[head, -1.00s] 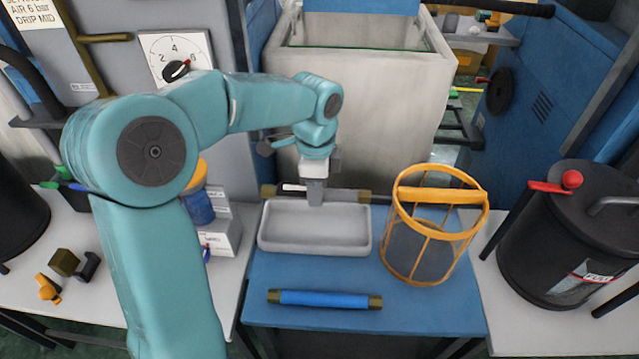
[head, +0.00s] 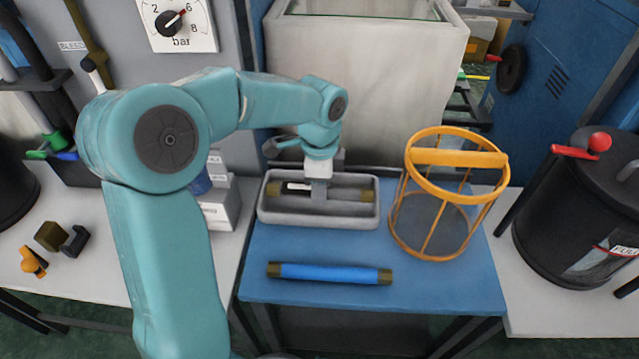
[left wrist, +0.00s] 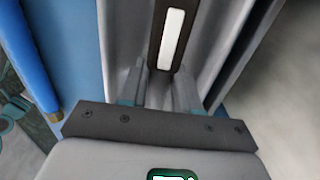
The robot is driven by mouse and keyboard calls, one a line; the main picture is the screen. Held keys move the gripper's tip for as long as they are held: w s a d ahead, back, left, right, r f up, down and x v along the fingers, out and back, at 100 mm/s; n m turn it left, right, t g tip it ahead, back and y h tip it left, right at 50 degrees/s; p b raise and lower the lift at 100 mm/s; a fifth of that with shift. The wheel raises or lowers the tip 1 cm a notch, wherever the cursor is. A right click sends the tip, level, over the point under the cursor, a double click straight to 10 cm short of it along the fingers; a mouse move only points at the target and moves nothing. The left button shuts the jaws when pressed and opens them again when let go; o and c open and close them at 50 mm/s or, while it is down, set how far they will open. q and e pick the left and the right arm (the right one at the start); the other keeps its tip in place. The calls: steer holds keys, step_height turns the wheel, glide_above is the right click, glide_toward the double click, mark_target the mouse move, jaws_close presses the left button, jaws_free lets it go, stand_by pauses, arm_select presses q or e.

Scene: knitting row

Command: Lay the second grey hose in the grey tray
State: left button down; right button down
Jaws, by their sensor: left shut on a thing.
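A grey hose (head: 347,193) with brass ends and a white label lies lengthwise within the outline of the grey tray (head: 312,222) in the head view. My left gripper (head: 319,196) points down from above the tray and is shut on the hose near its middle. In the left wrist view the dark hose with its white label (left wrist: 172,40) runs up from between the fingers (left wrist: 158,82), with tray walls on both sides. I cannot tell whether the hose touches the tray floor. No other grey hose shows. My right gripper is out of view.
A blue hose (head: 330,273) with brass ends lies on the blue table (head: 410,287) in front of the tray. An orange-framed basket (head: 455,157) stands right of the tray. A pale tank (head: 370,90) is behind. A black canister (head: 580,215) stands far right.

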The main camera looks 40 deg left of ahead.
arm_select(q)
steer(key=shift+c, duration=0.7)
jaws_free()
step_height(320, 180, up, 9)
steer(key=p, duration=0.8)
steer(key=shift+r, duration=0.1)
steer(key=shift+w, duration=0.1)
stand_by(0.6)
